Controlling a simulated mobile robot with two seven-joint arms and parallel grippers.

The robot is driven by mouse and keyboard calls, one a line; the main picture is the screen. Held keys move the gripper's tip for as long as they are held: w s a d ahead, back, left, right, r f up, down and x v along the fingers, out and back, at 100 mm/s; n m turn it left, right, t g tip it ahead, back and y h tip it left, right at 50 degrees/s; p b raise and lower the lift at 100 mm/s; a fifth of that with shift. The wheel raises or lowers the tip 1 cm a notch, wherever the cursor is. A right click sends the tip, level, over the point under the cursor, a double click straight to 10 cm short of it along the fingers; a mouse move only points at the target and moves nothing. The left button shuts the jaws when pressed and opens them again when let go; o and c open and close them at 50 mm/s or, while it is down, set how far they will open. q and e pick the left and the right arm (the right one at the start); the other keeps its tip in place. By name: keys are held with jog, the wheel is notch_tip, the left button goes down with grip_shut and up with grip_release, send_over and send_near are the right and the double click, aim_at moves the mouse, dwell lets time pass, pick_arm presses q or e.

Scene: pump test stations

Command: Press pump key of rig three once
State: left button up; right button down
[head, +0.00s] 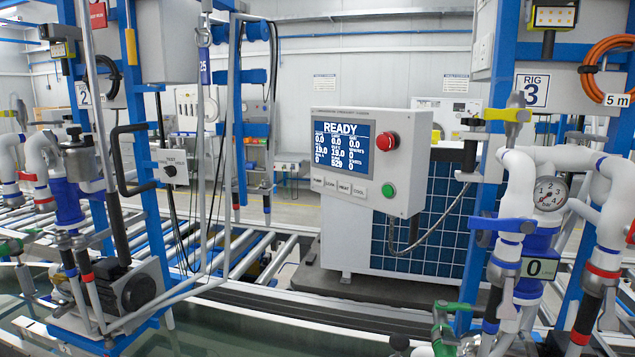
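A light grey control box (404,170) stands in the middle of the head view, with a blue screen (341,145) that reads READY above several numbers. Under the screen is a row of small white keys. The leftmost, the pump key (318,177), appears to read PUMP; HEAT (344,187) and COOL (360,191) are further right. A red mushroom button (387,141) and a green button (389,190) are on the right of the box front. A RIG 3 sign (532,92) hangs on the blue frame right of the box. Neither of my grippers is in view.
White pipes with a pressure gauge (550,193) and blue valve handle (503,225) stand at the right front. A pump stand with a black motor (138,291) stands at the left front. A roller conveyor (230,255) runs behind it. The space directly before the box front looks clear.

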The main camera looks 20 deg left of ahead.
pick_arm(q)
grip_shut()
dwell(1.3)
